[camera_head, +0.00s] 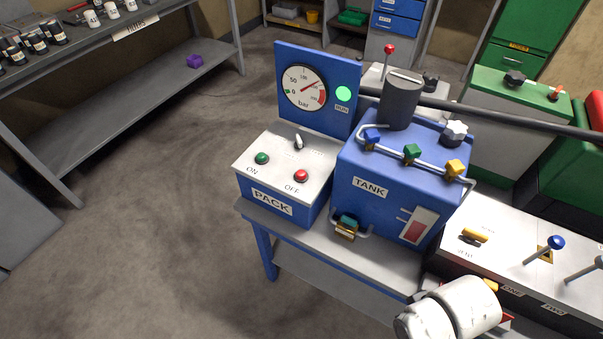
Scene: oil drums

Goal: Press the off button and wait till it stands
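The OFF button (301,176) is a red round button on the white top of the blue PACK box (272,204). The green ON button (262,158) sits to its left, and a small toggle lever (298,142) stands behind them. Above the box, a blue panel (317,65) carries a round bar gauge (304,88), its needle pointing up and right. A green lamp (343,93) marked RUN glows beside the gauge. My gripper is not in view; white rounded parts at the bottom right appear to be my arm, well apart from the button.
The blue TANK (370,188) with coloured valves stands right of PACK on the same bench (256,213). A lever console (510,255) is at the right. A dark pipe (480,107) crosses behind. A grey shelf (130,95) is at the left; the floor between is clear.

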